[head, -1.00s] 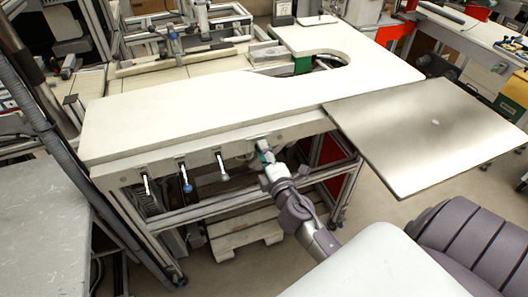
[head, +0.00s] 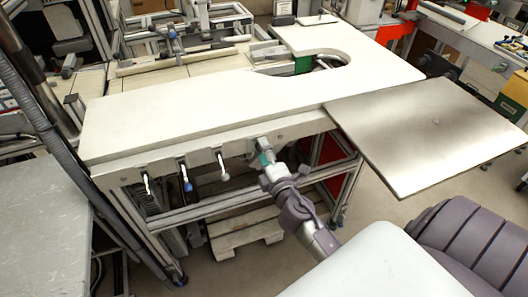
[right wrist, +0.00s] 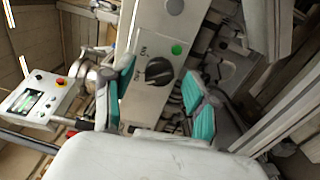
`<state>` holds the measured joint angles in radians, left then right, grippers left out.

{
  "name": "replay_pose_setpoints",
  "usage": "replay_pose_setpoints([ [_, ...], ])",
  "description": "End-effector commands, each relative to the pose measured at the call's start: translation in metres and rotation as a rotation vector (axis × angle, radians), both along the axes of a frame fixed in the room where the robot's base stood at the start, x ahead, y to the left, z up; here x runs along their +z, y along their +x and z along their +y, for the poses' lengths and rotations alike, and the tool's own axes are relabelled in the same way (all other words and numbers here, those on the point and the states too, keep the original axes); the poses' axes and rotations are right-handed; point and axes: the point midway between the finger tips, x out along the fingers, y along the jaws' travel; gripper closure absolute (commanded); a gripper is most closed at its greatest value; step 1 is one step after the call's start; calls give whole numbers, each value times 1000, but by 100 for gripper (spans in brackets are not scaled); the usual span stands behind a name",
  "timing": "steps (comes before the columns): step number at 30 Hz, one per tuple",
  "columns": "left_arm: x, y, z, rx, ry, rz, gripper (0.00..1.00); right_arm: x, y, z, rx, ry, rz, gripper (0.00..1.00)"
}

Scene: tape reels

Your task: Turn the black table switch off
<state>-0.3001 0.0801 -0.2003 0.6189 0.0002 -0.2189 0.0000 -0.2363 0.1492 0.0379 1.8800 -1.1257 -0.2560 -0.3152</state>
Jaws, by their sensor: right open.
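The black table switch (right wrist: 158,71) is a round rotary knob on a grey panel (right wrist: 150,100) with small lettering beside it. It shows in the right wrist view, between the two teal finger pads. My right gripper (right wrist: 162,84) is open, one finger on each side of the knob; whether a pad touches it, I cannot tell. In the head view my right gripper (head: 266,158) is at the front edge of the white table (head: 200,110), just below the small switch panel (head: 262,142). The knob itself is hard to make out there. My left gripper is not in view.
A green button (right wrist: 176,49) and a grey round part (right wrist: 175,6) are on the same panel. A control box with a screen (right wrist: 38,100) shows at left. Several hooked handles hang under the table edge, including a blue-tipped one (head: 187,186). A metal plate (head: 425,130) extends right.

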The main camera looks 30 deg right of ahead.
Motion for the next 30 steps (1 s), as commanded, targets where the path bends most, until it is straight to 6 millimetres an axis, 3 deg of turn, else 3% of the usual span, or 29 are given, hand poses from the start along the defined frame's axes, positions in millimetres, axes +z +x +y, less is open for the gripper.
replay_pose_setpoints([
  [15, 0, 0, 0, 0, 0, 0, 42, -1, -67, 16, -1, 3, 1, 42],
  [30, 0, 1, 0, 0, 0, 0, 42, -1, -72, 18, 1, 0, 1, 42],
])
